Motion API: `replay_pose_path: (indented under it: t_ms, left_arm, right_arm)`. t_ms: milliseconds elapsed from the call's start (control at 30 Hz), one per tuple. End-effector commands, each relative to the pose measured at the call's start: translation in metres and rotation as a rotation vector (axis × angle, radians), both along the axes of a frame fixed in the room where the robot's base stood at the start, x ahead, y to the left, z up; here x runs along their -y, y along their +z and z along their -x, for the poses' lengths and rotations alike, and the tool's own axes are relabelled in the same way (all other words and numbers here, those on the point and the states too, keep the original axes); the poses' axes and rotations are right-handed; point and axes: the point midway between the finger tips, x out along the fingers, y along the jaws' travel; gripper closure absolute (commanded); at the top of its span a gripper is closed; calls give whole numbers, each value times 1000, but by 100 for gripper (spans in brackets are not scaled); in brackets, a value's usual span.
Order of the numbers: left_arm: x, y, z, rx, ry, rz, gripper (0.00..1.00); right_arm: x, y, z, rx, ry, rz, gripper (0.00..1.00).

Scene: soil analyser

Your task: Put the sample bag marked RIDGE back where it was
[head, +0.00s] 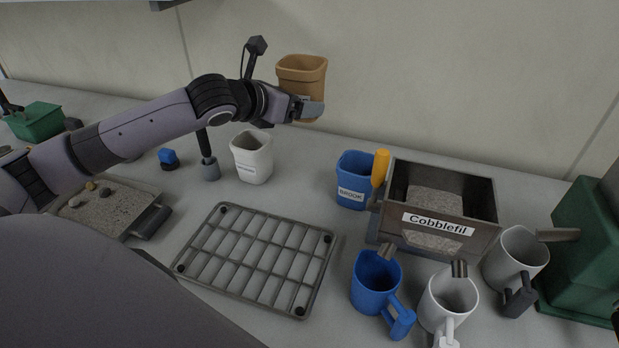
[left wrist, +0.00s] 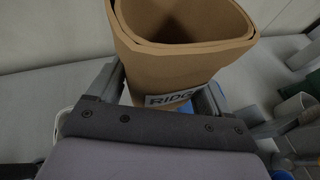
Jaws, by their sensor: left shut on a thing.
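The sample bag marked RIDGE (head: 303,78) is brown and open at the top. My left gripper (head: 308,110) is shut on it and holds it upright in the air, above and behind the counter's back part. In the left wrist view the bag (left wrist: 185,75) fills the top middle, between the fingers of the left gripper (left wrist: 165,95), with its RIDGE label partly hidden. A white bag (head: 252,158) and a blue bag marked BROOK (head: 353,180) stand on the counter below, with a gap between them.
A wire rack (head: 255,258) lies at front centre. A metal bin labelled Cobblefil (head: 440,205) stands right, with blue (head: 376,282), white (head: 447,298) and grey mugs (head: 515,256) near it. A tray of stones (head: 105,207) is left. Counter between the white and blue bags is clear.

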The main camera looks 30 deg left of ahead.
Motion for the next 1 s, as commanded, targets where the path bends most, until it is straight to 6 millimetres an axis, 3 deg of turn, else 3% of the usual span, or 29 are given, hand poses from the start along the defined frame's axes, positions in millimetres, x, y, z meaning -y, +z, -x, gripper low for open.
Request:
replay_pose_path:
  t_ms: [533,767,1000]
  left_arm:
    - [1,-133,1,-7,2,5,57]
    - [0,-155,0,-1,-1,1,57]
    - [1,-190,1,-5,0,4,57]
  right_arm:
    - [-1,-16,4,-8,1,0,57]
    - [-1,-16,4,-8,2,-1,57]
    - [-1,-18,3,-7,2,-1,57]
